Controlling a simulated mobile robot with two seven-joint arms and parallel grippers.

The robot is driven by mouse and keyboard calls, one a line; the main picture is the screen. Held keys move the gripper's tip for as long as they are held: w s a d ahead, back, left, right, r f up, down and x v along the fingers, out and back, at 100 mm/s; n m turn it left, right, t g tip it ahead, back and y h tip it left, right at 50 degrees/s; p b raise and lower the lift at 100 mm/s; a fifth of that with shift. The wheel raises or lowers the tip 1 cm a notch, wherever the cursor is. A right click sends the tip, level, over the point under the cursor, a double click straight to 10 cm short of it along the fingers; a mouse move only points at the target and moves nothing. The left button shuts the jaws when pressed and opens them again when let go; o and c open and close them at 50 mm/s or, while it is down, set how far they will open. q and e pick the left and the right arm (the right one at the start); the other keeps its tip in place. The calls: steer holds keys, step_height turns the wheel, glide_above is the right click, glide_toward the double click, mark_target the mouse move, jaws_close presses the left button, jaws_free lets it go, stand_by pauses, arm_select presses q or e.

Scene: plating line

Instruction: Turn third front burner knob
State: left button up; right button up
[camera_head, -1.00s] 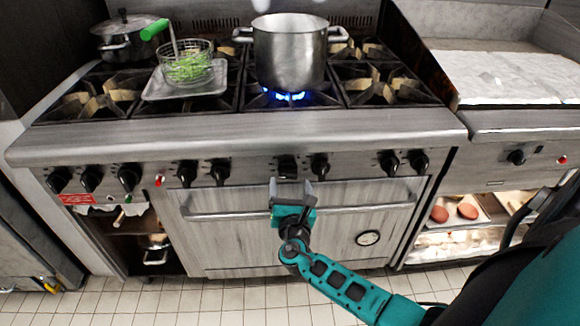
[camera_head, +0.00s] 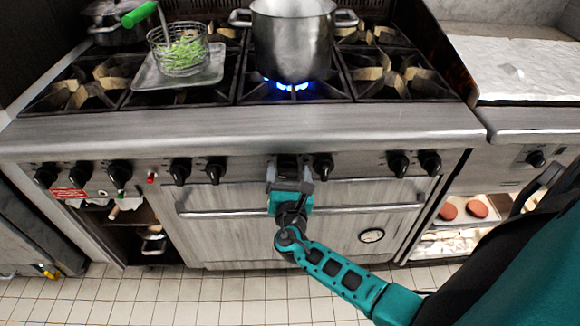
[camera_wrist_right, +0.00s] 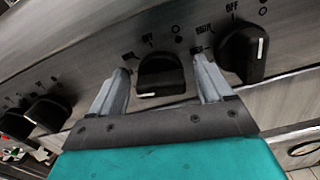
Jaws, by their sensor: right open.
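My right gripper (camera_head: 289,170) is in front of the stove's control panel, at a black knob below the pot. In the right wrist view the open fingers (camera_wrist_right: 158,88) stand on either side of this black knob (camera_wrist_right: 161,76), with a gap on both sides. Its white mark points to the lower left. Another black knob (camera_wrist_right: 244,54) is just right of the right finger. In the head view the knob at the gripper is mostly hidden by the fingers, and the neighbouring knob (camera_head: 323,166) shows to its right. My left gripper is not in view.
A steel pot (camera_head: 293,40) stands over a lit blue flame (camera_head: 291,87). A tray (camera_head: 146,80) with a wire basket of green food (camera_head: 181,55) is left of it. More knobs line the panel on both sides.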

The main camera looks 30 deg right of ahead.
steer(key=shift+w, duration=0.1)
steer(key=shift+c, duration=0.2)
steer(key=c, duration=0.9)
